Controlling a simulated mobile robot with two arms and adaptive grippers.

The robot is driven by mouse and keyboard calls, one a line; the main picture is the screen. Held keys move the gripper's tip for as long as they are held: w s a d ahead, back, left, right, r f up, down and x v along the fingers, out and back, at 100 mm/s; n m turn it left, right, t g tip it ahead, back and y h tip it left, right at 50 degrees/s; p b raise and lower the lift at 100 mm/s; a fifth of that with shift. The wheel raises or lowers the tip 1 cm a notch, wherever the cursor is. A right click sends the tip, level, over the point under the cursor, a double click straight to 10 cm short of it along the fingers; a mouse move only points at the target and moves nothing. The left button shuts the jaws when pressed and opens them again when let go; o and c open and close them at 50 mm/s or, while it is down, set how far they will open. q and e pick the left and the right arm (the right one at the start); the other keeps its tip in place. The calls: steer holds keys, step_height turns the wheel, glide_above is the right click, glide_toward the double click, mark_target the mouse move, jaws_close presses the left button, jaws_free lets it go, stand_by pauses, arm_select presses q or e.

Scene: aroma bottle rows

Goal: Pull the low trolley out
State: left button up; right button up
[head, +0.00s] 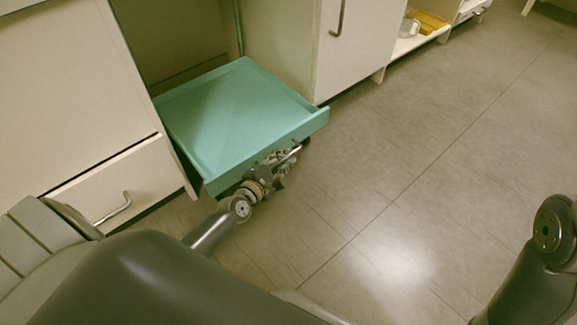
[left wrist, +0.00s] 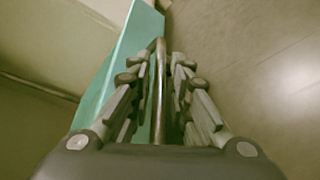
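The low trolley (head: 222,112) is a teal, shallow tray with a raised rim. The teal panel (left wrist: 125,55) shows left of the bar. My right gripper is out of view; only part of my right arm shows at the lower right.
A cream drawer (head: 105,185) with a metal handle is left of the trolley. A cabinet door (head: 360,45) stands to its right. An open low shelf (head: 412,42) farther right holds a yellow tray and a glass vessel. The tiled floor (head: 400,190) in front is clear.

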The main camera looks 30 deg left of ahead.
arm_select(q)
steer(key=shift+w+a, duration=0.25)
steer(key=shift+a, duration=0.2)
steer(key=shift+r, duration=0.1)
